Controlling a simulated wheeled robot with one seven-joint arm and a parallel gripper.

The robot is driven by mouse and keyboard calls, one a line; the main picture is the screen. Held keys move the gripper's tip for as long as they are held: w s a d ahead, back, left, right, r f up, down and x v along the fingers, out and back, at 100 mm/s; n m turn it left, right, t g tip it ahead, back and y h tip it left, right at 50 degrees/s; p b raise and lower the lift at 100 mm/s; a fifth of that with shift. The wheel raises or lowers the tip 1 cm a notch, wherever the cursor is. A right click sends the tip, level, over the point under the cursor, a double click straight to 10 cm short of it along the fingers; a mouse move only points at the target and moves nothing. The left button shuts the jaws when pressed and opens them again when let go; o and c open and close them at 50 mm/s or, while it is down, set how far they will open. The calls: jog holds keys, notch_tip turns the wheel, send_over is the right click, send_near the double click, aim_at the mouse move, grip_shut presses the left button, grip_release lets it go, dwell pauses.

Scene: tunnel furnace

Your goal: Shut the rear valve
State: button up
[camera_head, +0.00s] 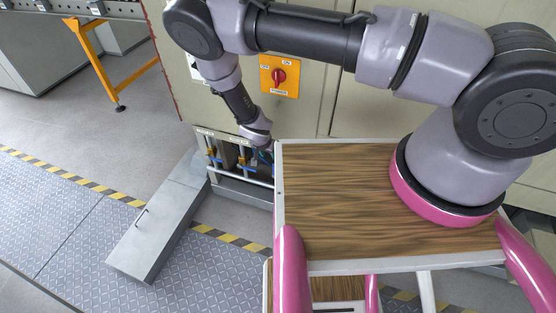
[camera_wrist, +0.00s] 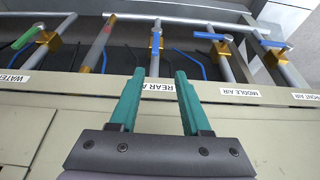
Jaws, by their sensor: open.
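The rear air valve (camera_wrist: 156,41) shows in the wrist view just beyond my fingertips, on a pipe above the "REAR AIR" label. Its small blue handle looks in line with the pipe. My gripper (camera_wrist: 156,76) is open and empty, its two teal fingers pointing at this valve, one on each side of its pipe line. The fingers look short of the handle, not touching it. In the head view, my wrist reaches down to the low valve recess (camera_head: 227,160), and my arm and cart hide the rear valve and fingertips.
The middle air valve (camera_wrist: 208,36), with a blue crosswise handle, and the front air valve (camera_wrist: 272,43) stand to the right. A grey opened cover (camera_head: 160,220) lies before the cabinet.

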jog(key=x, duration=0.8)
jog(key=s+x, duration=0.1)
jog(key=x, duration=0.4)
jog(key=shift+d+f, duration=0.15)
jog(key=shift+d, duration=0.15)
grip_shut()
dwell(0.9)
